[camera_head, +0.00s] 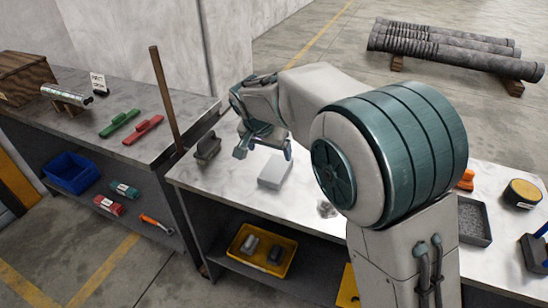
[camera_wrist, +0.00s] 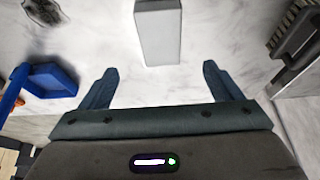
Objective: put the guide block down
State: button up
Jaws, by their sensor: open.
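A plain light grey block (camera_head: 274,172), which I take to be the guide block, rests on the white marbled worktop. My gripper (camera_head: 264,146) is above the worktop, just behind and above the block in the head view. In the wrist view my gripper (camera_wrist: 158,70) has its two fingers wide apart with nothing between them. The block lies beyond the fingertips, apart from both.
A dark brush-like tool (camera_head: 207,148) stands left of the block, near the worktop's edge. A crumpled grey wad (camera_head: 327,209) lies to its right. A grey tray (camera_head: 473,222) and a round yellow-topped tin (camera_head: 523,193) are farther right. The worktop around the block is clear.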

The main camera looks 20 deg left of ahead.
jog(key=s+d+r+g, duration=0.1)
jog(key=s+d+r, duration=0.1)
jog(key=d, duration=0.8)
jog(key=s+d+r, duration=0.2)
jog(key=d+r, duration=0.1)
jog(key=d, duration=0.7)
jog(key=s+d+f, duration=0.3)
jog(key=s+d, duration=1.2)
jog(key=s, duration=0.2)
jog(key=shift+d+n+g, duration=0.3)
jog(key=shift+d+g, duration=0.1)
jog(key=shift+s+f, duration=0.1)
